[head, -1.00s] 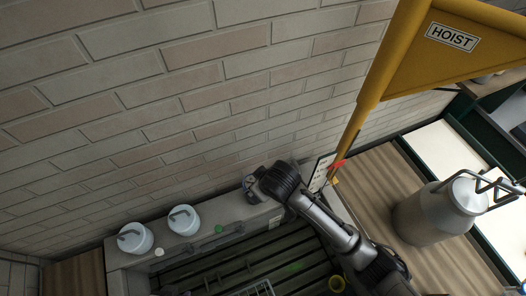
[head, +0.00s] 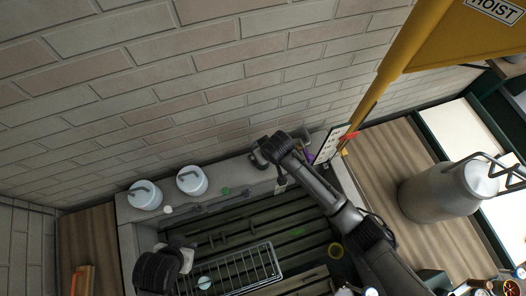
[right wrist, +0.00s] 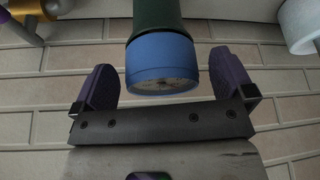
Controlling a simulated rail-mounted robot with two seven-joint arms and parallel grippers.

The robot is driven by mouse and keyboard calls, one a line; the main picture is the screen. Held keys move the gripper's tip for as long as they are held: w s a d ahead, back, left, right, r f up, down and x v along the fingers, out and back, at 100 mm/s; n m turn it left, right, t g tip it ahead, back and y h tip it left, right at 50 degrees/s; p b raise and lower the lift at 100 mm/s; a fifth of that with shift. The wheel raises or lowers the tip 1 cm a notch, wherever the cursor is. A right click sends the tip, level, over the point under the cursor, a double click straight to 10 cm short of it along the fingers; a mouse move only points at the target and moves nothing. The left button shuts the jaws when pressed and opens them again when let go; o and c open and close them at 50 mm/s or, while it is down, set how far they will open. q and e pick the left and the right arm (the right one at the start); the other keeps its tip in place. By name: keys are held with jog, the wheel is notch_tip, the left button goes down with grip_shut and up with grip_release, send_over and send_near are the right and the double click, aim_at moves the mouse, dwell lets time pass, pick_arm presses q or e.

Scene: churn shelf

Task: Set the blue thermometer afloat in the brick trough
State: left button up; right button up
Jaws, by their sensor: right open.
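In the right wrist view a round blue thermometer head (right wrist: 161,62) with a pale dial face sits on a dark green body (right wrist: 153,14). My right gripper (right wrist: 163,80) is open, with a purple finger on each side of the blue head. A gap shows on both sides, and I cannot tell the depth. In the head view my right arm reaches over the trough's back ledge; its fingers are not clear there. The trough's pale rim (head: 128,250) surrounds dark slats. My left gripper (head: 165,270) is at the lower left; its fingers are not clear.
Two white lidded pots (head: 145,196) (head: 192,180) stand on the back ledge. A wire rack (head: 245,268) lies in the trough. A metal churn (head: 440,190), a sign (head: 333,144) and the yellow hoist (head: 440,35) are at right.

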jog(key=shift+x, duration=1.4)
jog(key=shift+c, duration=0.5)
